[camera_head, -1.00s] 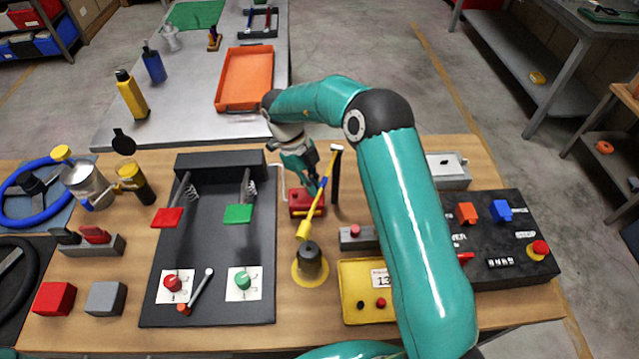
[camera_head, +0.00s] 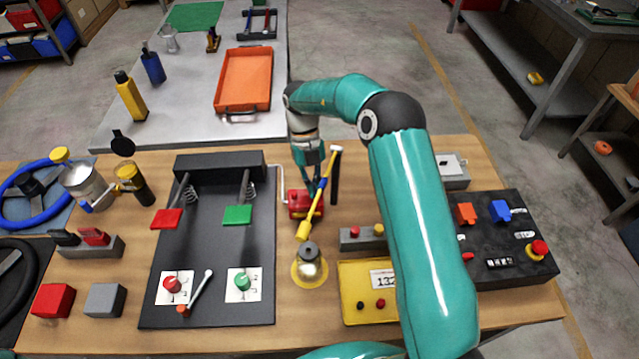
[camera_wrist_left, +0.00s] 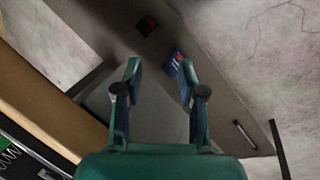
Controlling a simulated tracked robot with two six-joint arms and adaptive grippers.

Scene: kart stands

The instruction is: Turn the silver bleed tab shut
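My right gripper (camera_head: 311,183) points down just above and behind a small red block (camera_head: 299,206) at the back middle of the wooden table. Its fingers are small and partly behind a blue and yellow lever, so I cannot tell whether they are open or shut. I cannot make out a silver tab; the gripper and lever may cover it. My left gripper (camera_wrist_left: 158,75) shows only in the left wrist view, open with nothing between its fingers, away from the tabletop.
A shiny dome on a yellow base (camera_head: 310,275) is in front. The black pedal board (camera_head: 209,245) lies left.

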